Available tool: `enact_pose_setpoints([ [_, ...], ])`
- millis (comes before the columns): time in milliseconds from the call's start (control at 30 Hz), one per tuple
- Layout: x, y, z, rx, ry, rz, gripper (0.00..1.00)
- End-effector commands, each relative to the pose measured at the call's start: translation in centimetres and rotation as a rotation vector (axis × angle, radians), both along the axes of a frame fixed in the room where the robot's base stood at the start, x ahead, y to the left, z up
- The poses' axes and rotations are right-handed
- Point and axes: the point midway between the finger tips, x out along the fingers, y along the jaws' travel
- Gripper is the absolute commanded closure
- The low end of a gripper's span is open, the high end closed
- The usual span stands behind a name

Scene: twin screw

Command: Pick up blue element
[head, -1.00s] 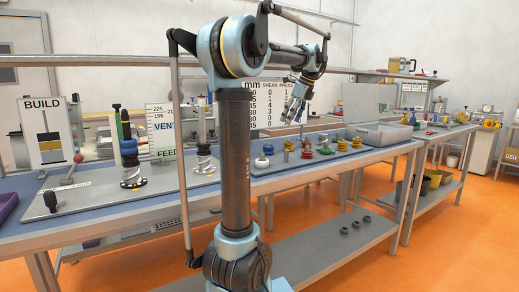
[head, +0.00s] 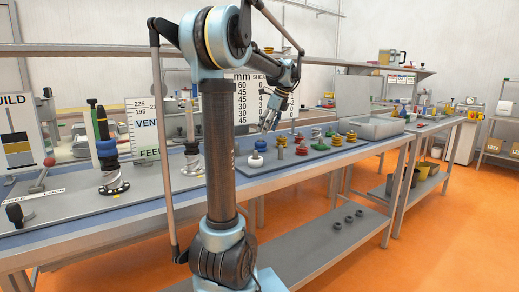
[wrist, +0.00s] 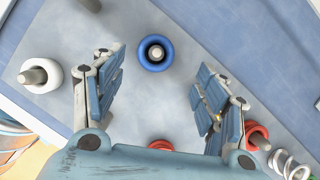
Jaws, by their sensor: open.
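The blue element is a blue ring (wrist: 156,53) around a light peg on a grey board, upper middle of the wrist view. In the head view a small blue ring (head: 261,146) stands behind a white ring on the bench. My gripper (wrist: 161,82) is open and empty, its two fingers spread left and right with the blue ring ahead between their tips. In the head view my gripper (head: 271,122) hangs above the board, a little above and right of the blue ring.
A white ring (wrist: 42,76) on a peg lies left of my fingers. A red ring (wrist: 256,135) and a spring (wrist: 290,166) lie right. Several red, yellow and green pieces (head: 318,143) stand right of the blue ring, with a grey tray (head: 374,130) beyond.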

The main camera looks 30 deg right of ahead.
Motion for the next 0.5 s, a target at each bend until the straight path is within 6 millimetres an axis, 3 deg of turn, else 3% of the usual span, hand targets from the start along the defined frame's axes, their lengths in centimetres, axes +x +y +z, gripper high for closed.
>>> enact_pose_setpoints([
  [133, 0.7, 0.5, -2.0, 0.001, 0.001, 0.000, 0.33],
  [500, 1.5, 1.4, -4.6, -0.001, 0.000, 0.002, 0.33],
])
